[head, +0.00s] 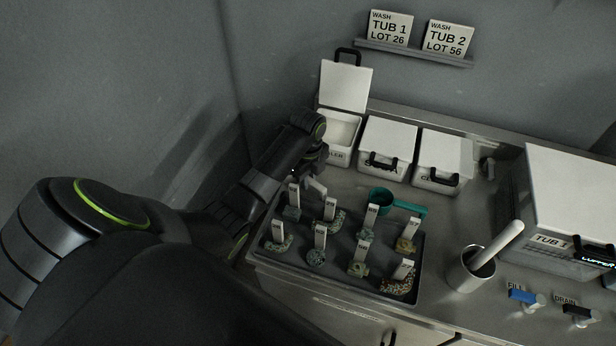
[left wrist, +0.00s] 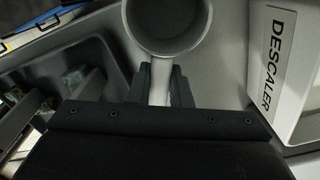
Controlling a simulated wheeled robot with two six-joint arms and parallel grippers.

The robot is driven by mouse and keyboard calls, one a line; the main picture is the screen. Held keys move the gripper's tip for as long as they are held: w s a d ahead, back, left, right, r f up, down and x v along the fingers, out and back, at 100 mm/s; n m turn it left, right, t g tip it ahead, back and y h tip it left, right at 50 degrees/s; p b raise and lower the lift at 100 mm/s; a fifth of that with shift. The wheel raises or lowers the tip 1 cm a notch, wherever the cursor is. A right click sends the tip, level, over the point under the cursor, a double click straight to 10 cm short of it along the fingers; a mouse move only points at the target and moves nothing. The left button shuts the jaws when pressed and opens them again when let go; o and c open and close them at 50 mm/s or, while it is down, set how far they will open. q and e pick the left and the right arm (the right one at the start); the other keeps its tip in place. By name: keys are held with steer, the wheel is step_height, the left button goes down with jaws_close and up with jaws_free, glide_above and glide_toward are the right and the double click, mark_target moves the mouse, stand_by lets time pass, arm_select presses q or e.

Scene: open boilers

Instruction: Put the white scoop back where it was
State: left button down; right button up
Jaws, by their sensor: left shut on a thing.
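In the left wrist view my left gripper (left wrist: 160,88) is shut on the handle of the white scoop (left wrist: 168,48). The scoop's round cup lies just beyond the fingertips, its inside in shade. In the head view my left gripper (head: 316,168) is at the back left of the counter, in front of the open descaler bin (head: 338,155) and just behind the tray. The scoop is hard to make out there. In the left wrist view the descaler bin (left wrist: 268,85) is close on the right, beside the scoop. My right gripper is not in view.
A dark tray (head: 335,280) holds several tagged pieces. A teal scoop (head: 412,208) lies at its back edge. Two closed white bins (head: 388,145) stand right of the descaler bin. A metal cup (head: 470,272) with a white handle and tub 1 (head: 570,200) are at right.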

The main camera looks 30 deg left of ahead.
arm_select(q)
steer(key=shift+f, duration=0.15)
steer(key=shift+f, duration=0.1)
steer(key=c, duration=1.3)
jaws_free()
steer(key=shift+c, duration=0.2)
step_height(320, 180, up, 6)
steer(key=shift+r+b, duration=0.15)
steer(key=shift+b, duration=0.25)
step_height(320, 180, up, 6)
steer(key=p, duration=0.5)
steer(key=shift+p, duration=0.35)
